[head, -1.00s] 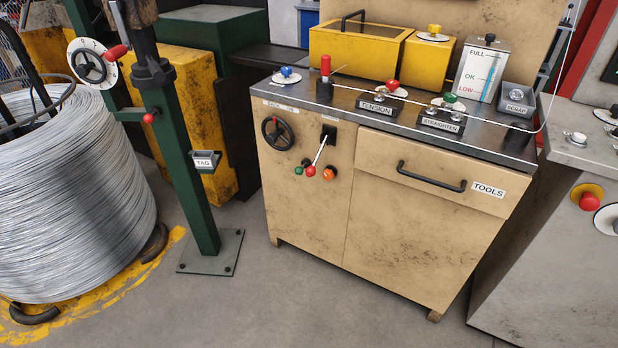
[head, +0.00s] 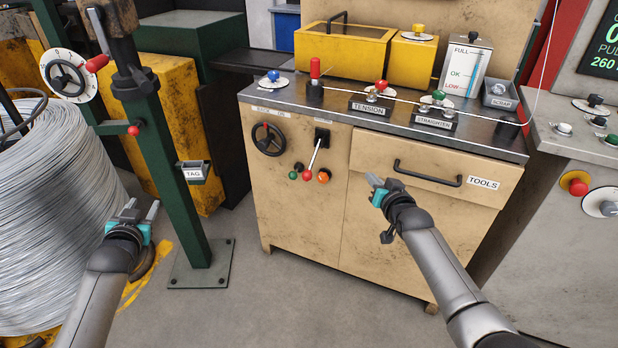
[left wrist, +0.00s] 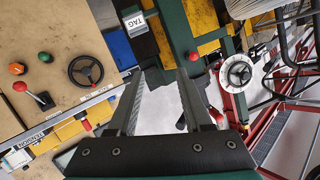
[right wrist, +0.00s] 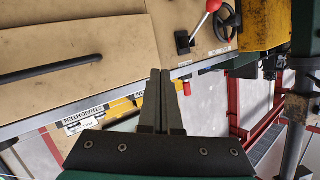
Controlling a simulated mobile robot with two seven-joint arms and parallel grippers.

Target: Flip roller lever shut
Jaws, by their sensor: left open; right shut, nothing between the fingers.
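No label reads "roller". A silver lever with a red ball end (head: 313,158) slants down and left from a black plate on the tan cabinet front; it also shows in the left wrist view (left wrist: 33,95) and right wrist view (right wrist: 200,22). A red upright handle (head: 315,69) stands on the bench top. Red-knobbed fittings (head: 381,86) sit by the TENSION label, green-knobbed ones (head: 438,97) by STRAIGHTEN. My left gripper (head: 138,209) is open and empty, left of the cabinet by the green post. My right gripper (head: 372,180) is shut and empty, before the drawer, right of the silver lever.
A black handwheel (head: 268,140), a green button (head: 293,175) and an orange button (head: 324,176) surround the lever. A drawer handle (head: 427,178) projects at right. A wire crosses the bench top. The green post (head: 180,170) and wire coil (head: 50,220) stand left. Floor before the cabinet is clear.

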